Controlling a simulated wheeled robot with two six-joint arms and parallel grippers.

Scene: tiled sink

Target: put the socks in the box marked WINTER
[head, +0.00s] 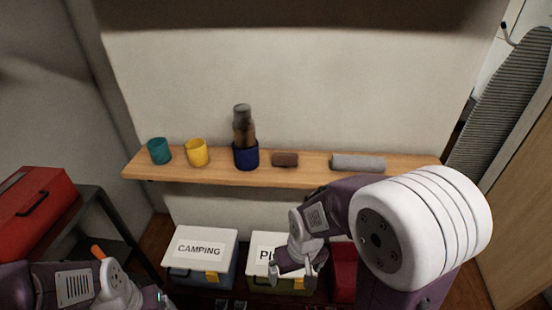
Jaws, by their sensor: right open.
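No box with the word WINTER shows. A box labelled CAMPING (199,248) stands low under the shelf, and a box whose label starts with "PI" (264,253) stands to its right, partly covered by my right gripper. A red box (343,273) is mostly hidden behind my right arm, its label unseen. Nothing is clearly socks; a small brown bundle (285,159) and a long grey roll (358,162) lie on the shelf. My right gripper (294,272) is open and empty, in front of the "PI" box. My left wrist is at the bottom left, its fingers cut off.
The wooden shelf (310,176) carries a teal cup (159,151), a yellow cup (197,152) and a blue cup (246,156) with a dark bottle-like thing in it. A red toolbox (35,205) stands at left. An ironing board (500,105) leans at right.

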